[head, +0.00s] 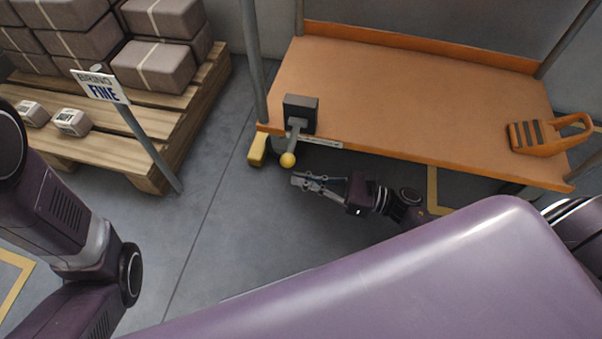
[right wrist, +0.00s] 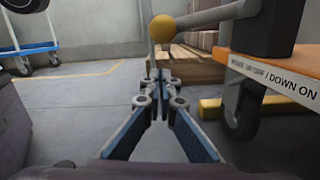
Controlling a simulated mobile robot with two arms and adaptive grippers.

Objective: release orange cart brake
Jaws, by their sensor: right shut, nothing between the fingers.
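The orange cart (head: 400,100) stands at the upper right in the head view. Its brake is a dark box (head: 300,113) at the cart's near left corner, with a grey lever ending in a yellow ball knob (head: 288,160). The lever points out toward me past the cart edge. My right gripper (head: 297,180) is shut and empty, just below and right of the knob in the head view. In the right wrist view the knob (right wrist: 162,28) appears above and beyond the fingertips (right wrist: 160,75), apart from them. My left gripper is out of view; only my left arm shows.
A wooden pallet (head: 150,165) with several boxes (head: 155,65) stands at the left, with a sign post (head: 145,135) at its near corner. A caster wheel (right wrist: 243,108) and a yellow foot (right wrist: 210,108) sit under the cart corner. An orange slotted object (head: 540,137) lies on the cart. The floor between is clear.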

